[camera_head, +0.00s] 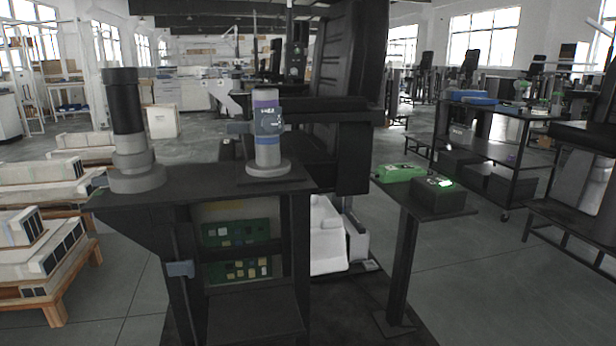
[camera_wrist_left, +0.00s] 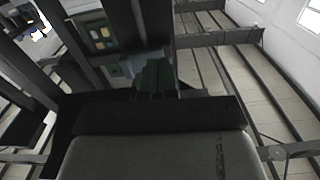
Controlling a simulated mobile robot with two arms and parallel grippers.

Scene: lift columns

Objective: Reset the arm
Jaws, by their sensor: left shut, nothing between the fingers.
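My left gripper (camera_wrist_left: 155,80) shows in the left wrist view, above the wide dark bar and grey body of my wrist. Its fingers are together, with nothing seen between them. Neither of my arms can be made out in the head view, and my right gripper is in no view. In the head view, a lift column with a white and purple body (camera_head: 267,130) stands upright on a round grey base on the black workstation (camera_head: 215,190). A black column (camera_head: 126,110) stands upright on a grey base at the workstation's left end.
A post stand right of the workstation holds a green device (camera_head: 400,172) and a black box with a lit green light (camera_head: 440,195). Pallets of pale parts (camera_head: 40,250) stand at the left. A dark rack (camera_head: 490,135) is at the right. Open floor (camera_head: 480,280) lies between.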

